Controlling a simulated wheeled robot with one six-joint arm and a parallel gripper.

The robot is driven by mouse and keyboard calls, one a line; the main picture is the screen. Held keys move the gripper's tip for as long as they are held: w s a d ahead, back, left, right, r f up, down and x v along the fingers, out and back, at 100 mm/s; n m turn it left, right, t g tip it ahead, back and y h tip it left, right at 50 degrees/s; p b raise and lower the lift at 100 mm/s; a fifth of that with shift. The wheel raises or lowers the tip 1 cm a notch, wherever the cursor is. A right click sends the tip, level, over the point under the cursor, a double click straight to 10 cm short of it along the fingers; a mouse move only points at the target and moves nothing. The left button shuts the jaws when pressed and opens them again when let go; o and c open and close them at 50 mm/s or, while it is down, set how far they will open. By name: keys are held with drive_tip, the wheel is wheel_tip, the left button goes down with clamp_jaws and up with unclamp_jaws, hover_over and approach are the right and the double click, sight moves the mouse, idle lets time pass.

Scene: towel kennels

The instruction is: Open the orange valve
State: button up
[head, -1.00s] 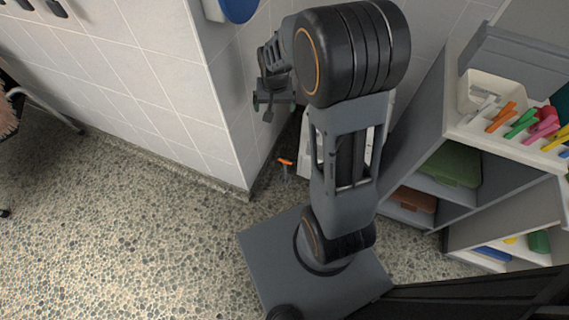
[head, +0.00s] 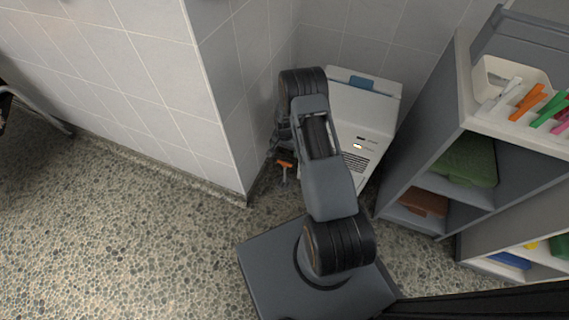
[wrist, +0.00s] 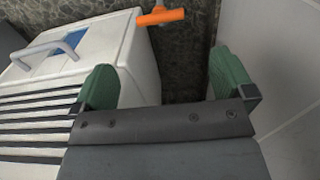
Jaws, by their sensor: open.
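The orange valve (head: 285,164) is a small orange bar handle on a grey stem, low in the corner between the tiled wall and a white machine. In the wrist view the orange handle (wrist: 161,17) lies at the top, ahead of my gripper and between the lines of its two fingers, apart from them. My gripper (wrist: 166,82) is open and empty, with green finger pads. In the head view my gripper is mostly hidden beside the wall, above the valve.
The white machine (head: 366,108) with a blue patch and dark vent slots stands right of the valve, close to my left finger in the wrist view. A tiled wall corner (head: 222,100) is on the left. A grey shelf unit (head: 412,150) stands right. Speckled floor (head: 120,220) is free at left.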

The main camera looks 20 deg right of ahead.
sight(285, 163)
wheel_tip(285, 163, down, 10)
drive_tip(key=b, duration=0.3)
drive_tip(key=shift+f+b, duration=0.25)
drive_tip(key=shift+b, duration=0.1)
drive_tip(key=c, duration=0.6)
